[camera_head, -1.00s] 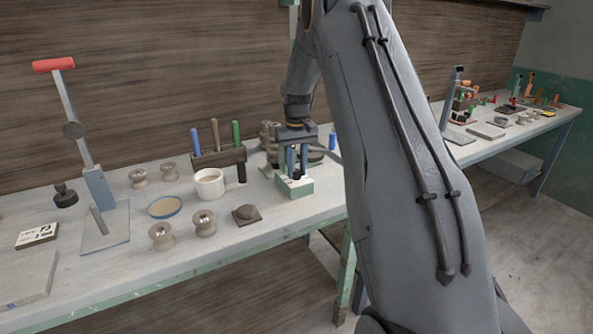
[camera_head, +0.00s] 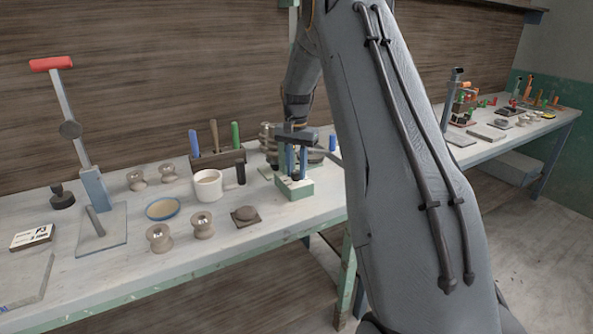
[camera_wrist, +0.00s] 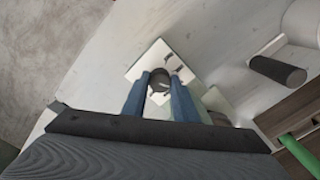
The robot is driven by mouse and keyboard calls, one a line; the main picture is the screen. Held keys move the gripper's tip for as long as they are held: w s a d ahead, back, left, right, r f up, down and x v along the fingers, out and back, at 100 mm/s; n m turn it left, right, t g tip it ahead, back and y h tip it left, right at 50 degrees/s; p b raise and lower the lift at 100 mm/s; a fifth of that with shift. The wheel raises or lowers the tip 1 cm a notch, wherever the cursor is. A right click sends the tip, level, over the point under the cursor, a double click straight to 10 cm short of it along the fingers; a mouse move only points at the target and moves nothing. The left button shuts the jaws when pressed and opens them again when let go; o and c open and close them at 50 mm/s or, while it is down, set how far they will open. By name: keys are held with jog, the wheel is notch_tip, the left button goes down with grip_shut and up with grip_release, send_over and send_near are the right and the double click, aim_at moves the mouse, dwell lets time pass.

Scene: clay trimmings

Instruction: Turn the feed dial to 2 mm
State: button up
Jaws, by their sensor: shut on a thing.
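The feed dial is a small dark round knob (camera_wrist: 160,79) on a pale plate with dark marks (camera_wrist: 150,62). In the head view it belongs to a small block with a pale green front (camera_head: 296,191) near the bench's front edge. My gripper (camera_head: 294,174) points down over the block. In the wrist view its two blue fingers (camera_wrist: 159,84) are shut on the dial, one on each side. The marks are too small to read, so I cannot tell the dial's setting. The fingers hide part of the dial.
A white mug (camera_head: 208,185) and a dark rack of coloured-handled tools (camera_head: 218,158) stand close left of the block. A lever press (camera_head: 95,187), several spools and a blue-rimmed dish (camera_head: 162,208) stand farther left. A second bench (camera_head: 545,122) is at the right.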

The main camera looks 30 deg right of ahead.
aim_at(296, 171)
jog(key=shift+r+m, duration=0.1)
jog(key=shift+m, duration=0.2)
jog(key=o, duration=1.1)
jog(key=shift+c, duration=0.2)
jog(key=shift+r, duration=0.1)
notch_tip(296, 171, up, 8)
jog(key=p, duration=0.4)
jog(key=shift+f, duration=0.2)
